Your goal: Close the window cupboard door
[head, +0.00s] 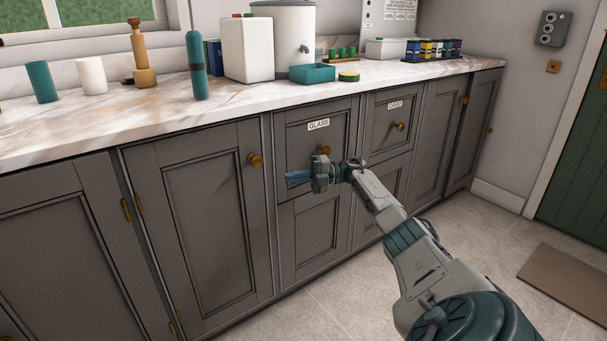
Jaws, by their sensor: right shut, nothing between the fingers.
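A grey panelled cupboard door (207,215) stands left of the drawers, under the counter near the window. It has a round brass knob (255,160) at its upper right and brass hinges (139,204) on its left edge. It looks flush or nearly flush with the frame; I cannot see a clear gap. Another grey door (60,260) is further left, below the window side. No label shows which is the window cupboard. My right gripper (288,177) is shut and empty, pointing left in front of the GLASS drawer, right of the brass knob. My left gripper is out of view.
The GLASS drawer (302,133) and CARD drawer (385,124) look shut. The marble counter (150,118) carries a green bottle (196,66), a white container (247,50), a teal tray (312,73) and cups. The tiled floor (330,310) in front is clear; a brown mat (565,283) lies right.

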